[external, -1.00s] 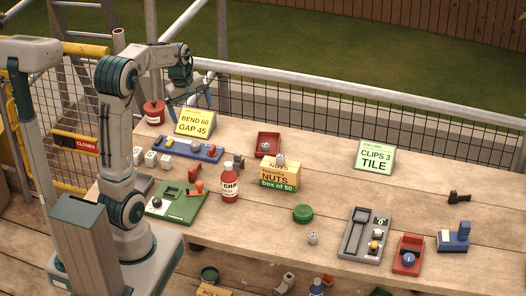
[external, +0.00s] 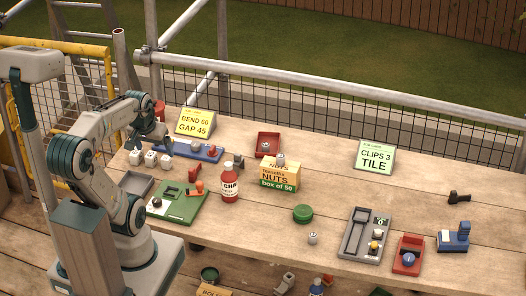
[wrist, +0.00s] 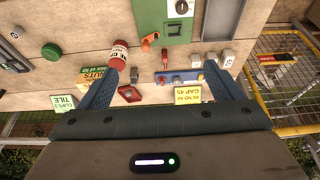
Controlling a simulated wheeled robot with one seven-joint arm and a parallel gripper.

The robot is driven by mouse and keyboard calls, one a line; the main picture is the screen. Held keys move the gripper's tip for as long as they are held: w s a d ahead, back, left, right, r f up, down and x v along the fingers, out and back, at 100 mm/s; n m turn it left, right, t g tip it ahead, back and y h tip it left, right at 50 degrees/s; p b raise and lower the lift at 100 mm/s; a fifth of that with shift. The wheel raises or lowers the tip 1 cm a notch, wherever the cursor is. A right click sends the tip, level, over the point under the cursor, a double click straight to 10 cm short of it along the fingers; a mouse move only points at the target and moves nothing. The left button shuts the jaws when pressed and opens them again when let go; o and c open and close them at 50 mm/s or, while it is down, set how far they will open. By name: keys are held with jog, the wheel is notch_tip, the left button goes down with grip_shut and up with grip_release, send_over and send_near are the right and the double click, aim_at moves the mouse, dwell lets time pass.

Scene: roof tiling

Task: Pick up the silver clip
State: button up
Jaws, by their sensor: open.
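I cannot make out a silver clip for certain in either view; the small parts are too small or hidden. My gripper (wrist: 158,78) is open and empty in the wrist view, its two blue fingers spread wide above the table. In the external view my gripper (external: 160,138) is over the back left of the table, near the blue tray (external: 205,152) and the white blocks (external: 150,159).
A red bottle (external: 230,182), a nuts box (external: 279,175) and a green fixture (external: 177,205) stand nearby. A grey parts tray (external: 356,238) and a red holder (external: 408,255) are at the front right. The right middle of the table (external: 400,200) is largely clear.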

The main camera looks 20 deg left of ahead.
jog(key=shift+c, duration=1.2)
jog(key=m+g+h+b, duration=0.4)
jog(key=m+b, duration=1)
jog(key=m, duration=0.5)
send_over(237, 160)
jog(key=w+a, duration=0.2)
jog(key=a, duration=0.3)
notch_tip(237, 160, down, 16)
jog(key=f, duration=0.1)
jog(key=x, duration=0.9)
jog(key=s+p+x, duration=0.1)
jog(key=x, duration=0.3)
jog(key=shift+d+f, duration=0.2)
jog(key=shift+d, duration=0.05)
jog(key=shift+h, duration=0.3)
jog(key=c, duration=1.1)
